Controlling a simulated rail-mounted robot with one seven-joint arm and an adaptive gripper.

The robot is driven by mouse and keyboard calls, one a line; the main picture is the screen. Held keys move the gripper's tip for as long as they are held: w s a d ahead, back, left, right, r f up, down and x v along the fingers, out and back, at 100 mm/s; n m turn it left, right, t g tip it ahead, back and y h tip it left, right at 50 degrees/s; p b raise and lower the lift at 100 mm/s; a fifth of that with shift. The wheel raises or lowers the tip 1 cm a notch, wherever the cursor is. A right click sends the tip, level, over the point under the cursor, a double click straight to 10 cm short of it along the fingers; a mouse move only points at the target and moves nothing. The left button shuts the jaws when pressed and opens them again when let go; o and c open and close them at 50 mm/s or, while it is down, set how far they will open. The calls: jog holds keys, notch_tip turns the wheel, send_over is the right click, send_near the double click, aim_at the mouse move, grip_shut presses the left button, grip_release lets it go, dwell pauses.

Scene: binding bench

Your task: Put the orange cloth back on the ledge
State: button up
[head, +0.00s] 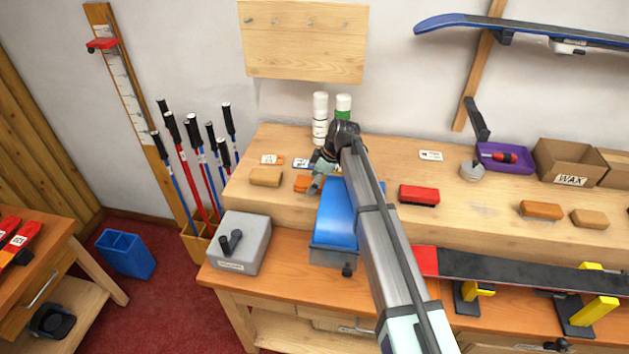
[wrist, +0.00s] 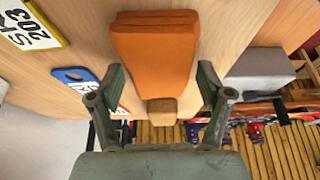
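The orange cloth (head: 302,184), a thick folded block, lies on the wooden ledge (head: 480,185) near its left end. In the wrist view the cloth (wrist: 155,55) is large, ahead of and between my fingers. My gripper (head: 318,183) is just right of the cloth in the head view, low over the ledge. In the wrist view my gripper (wrist: 160,75) has its fingers spread, one on each side of the cloth's line. I cannot tell whether a fingertip touches it. My arm hides part of the ledge.
A tan block (head: 265,177) lies left of the cloth. White-and-green bottles (head: 320,118) stand behind. A blue-lidded box (head: 335,215) and a grey box (head: 240,242) stand in front on the lower bench.

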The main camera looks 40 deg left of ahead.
jog(key=shift+r, duration=0.15)
jog(key=b+v, duration=0.3)
jog(key=v, duration=0.9)
dwell(0.4)
